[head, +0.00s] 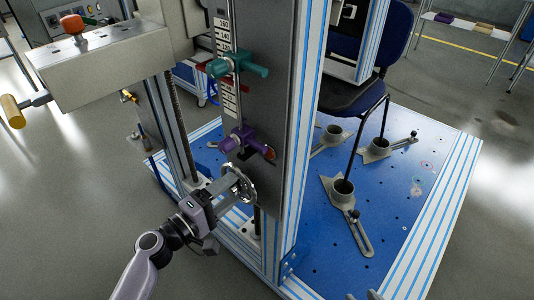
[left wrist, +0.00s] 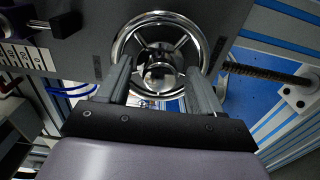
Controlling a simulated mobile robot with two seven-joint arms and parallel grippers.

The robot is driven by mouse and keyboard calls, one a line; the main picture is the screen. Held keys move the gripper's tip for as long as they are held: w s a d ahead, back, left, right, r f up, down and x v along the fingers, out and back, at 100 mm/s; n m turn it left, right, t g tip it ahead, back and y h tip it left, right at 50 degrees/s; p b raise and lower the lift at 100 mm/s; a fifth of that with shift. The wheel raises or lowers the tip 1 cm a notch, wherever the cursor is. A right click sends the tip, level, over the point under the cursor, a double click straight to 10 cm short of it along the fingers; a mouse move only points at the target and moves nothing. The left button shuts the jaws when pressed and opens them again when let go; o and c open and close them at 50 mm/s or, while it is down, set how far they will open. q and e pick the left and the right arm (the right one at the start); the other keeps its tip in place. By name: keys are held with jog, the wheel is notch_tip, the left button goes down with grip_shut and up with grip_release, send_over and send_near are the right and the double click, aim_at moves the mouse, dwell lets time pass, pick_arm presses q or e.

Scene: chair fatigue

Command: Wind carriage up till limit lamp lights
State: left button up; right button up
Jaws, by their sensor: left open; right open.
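A chrome handwheel (head: 238,184) with spokes and a round hub sits low on the grey upright panel. It fills the upper middle of the left wrist view (left wrist: 160,22). My left gripper (head: 226,191) is at the wheel, its two open fingers either side of the hub in the wrist view; I cannot tell whether they touch it. A white scale (head: 225,60) runs up the panel with a teal clamp (head: 236,66) and a purple clamp (head: 247,138) beside it. An amber lens (head: 269,153) sits by the purple clamp; I cannot tell if it is lit. My right gripper is not in view.
A threaded screw (head: 181,130) stands left of the panel. A blue base plate (head: 400,200) holds chair legs in clamps at right.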

pick_arm(q)
jog(key=shift+w+d+r, duration=0.25)
jog(key=shift+w+d, duration=0.15)
pick_arm(e)
jog(key=shift+w+a+r+t, duration=0.3)
jog(key=shift+w+a+r, duration=0.2)
jog(key=shift+r, duration=0.25)
pick_arm(q)
jog(key=shift+s+a+f, duration=0.2)
jog(key=shift+s+a, duration=0.15)
jog(key=shift+s, duration=0.1)
jog(key=shift+s+a+f, duration=0.2)
jog(key=shift+s+a, duration=0.1)
jog(key=shift+s, duration=0.15)
jog(key=shift+v, duration=1.25)
pick_arm(e)
jog(key=shift+d+f, duration=0.5)
jog(key=shift+f, duration=0.2)
pick_arm(q)
jog(key=shift+a+r, duration=0.15)
jog(key=shift+r+n, duration=0.15)
jog(key=shift+n, duration=0.65)
jog(key=shift+n+p, duration=0.5)
jog(key=shift+n, duration=0.4)
pick_arm(e)
jog(key=shift+a+r, duration=0.2)
jog(key=shift+r, duration=0.65)
